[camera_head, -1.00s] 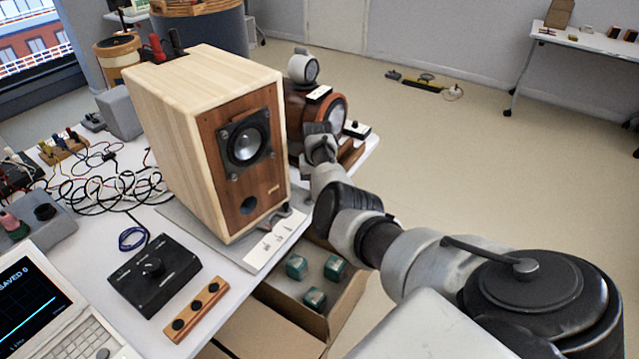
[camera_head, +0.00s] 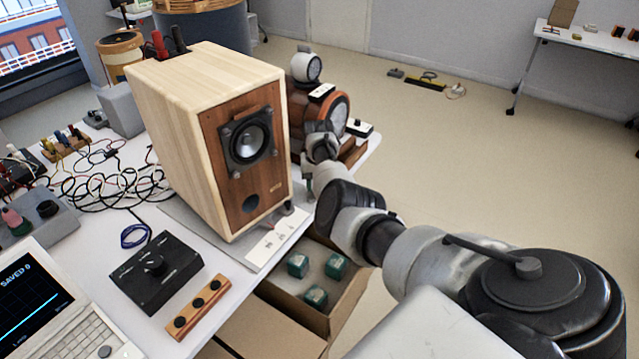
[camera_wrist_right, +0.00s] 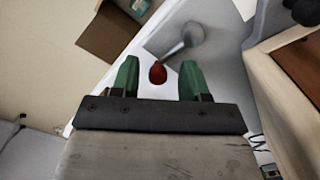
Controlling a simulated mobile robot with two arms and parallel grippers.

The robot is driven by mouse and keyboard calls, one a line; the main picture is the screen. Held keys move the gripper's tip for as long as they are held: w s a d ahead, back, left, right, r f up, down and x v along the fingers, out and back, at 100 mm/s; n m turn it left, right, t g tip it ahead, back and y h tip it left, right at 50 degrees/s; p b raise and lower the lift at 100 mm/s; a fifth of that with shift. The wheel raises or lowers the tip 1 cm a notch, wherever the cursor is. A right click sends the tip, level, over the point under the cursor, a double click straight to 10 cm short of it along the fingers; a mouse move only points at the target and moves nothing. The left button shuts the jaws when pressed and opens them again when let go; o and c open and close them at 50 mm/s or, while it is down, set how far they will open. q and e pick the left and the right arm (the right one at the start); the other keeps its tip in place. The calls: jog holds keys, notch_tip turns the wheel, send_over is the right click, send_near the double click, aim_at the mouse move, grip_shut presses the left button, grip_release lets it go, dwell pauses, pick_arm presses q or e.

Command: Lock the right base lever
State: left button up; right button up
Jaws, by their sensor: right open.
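The wooden speaker (camera_head: 185,140) stands upright on a grey base plate (camera_head: 185,215) at the table's edge. A grey base lever with a red tip (camera_wrist_right: 158,72) shows in the right wrist view, its grey arm running up and right to a round pivot. My right gripper (camera_wrist_right: 159,70) is open, with one green fingertip on each side of the red tip and gaps on both sides. In the head view, the lever (camera_head: 287,207) is small at the speaker's front right corner, and my right gripper (camera_head: 309,188) is beside it, partly hidden. My left gripper is out of view.
A white label strip (camera_head: 270,240) lies in front of the speaker. A black control box (camera_head: 155,275) and a wooden knob bar (camera_head: 197,307) sit nearer. An open cardboard box (camera_head: 345,300) with green cubes is below the table edge. A round-faced device (camera_head: 335,112) stands behind my gripper.

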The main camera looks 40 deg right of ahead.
notch_tip(320, 180, up, 11)
jog(key=p, duration=0.1)
jog(key=shift+f, duration=0.15)
dwell(0.6)
